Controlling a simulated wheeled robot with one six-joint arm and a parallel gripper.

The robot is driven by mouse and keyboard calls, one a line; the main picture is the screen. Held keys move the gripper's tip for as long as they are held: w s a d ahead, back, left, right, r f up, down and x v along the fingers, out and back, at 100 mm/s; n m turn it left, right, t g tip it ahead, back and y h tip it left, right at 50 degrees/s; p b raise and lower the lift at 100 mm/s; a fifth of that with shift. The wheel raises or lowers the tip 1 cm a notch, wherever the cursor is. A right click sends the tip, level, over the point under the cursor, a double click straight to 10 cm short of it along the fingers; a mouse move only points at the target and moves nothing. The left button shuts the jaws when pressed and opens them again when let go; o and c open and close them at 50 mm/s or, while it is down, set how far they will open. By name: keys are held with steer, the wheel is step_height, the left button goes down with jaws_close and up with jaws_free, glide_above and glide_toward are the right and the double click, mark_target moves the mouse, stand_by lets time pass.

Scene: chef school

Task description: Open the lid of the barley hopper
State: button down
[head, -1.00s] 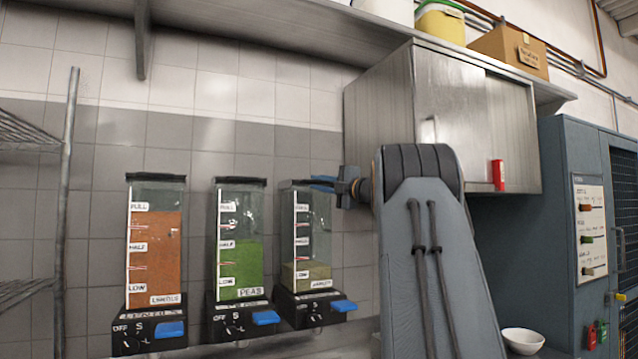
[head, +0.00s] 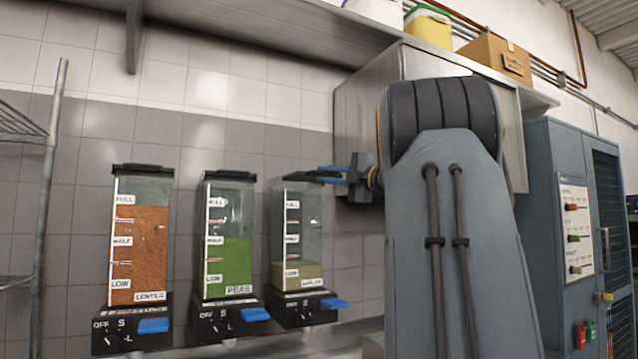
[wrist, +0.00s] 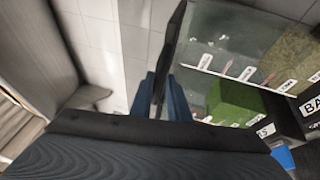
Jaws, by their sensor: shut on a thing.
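The barley hopper (head: 311,225) is the rightmost of three clear dispensers, with pale grain up to about its LOW mark. Its dark lid (head: 296,178) lies across the top and looks closed or nearly so. My gripper (head: 325,175) reaches in from the right at the lid's right edge, with its blue fingers at lid height. In the wrist view the dark lid (wrist: 174,40) runs between the two blue fingers (wrist: 158,98), which are shut on it. The hopper's clear wall and grain also show there, to the right. The exact contact is small in the head view.
The lentils hopper (head: 140,240) and peas hopper (head: 228,240) stand to the left, lids closed. A metal wall cabinet (head: 362,105) hangs close behind my arm. A shelf (head: 230,30) runs above. A blue-grey locker (head: 560,140) stands at right. A wire rack (head: 45,190) is at far left.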

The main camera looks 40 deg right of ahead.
steer(key=shift+s+r, duration=0.25)
steer(key=shift+r, duration=0.35)
steer(key=c, duration=1.8)
jaws_free()
steer(key=shift+s, duration=0.1)
steer(key=shift+c, duration=0.2)
steer(key=shift+f, duration=0.3)
steer(key=b+v, duration=0.2)
steer(key=v, duration=0.5)
steer(key=shift+s, duration=0.25)
steer(key=shift+f, duration=0.1)
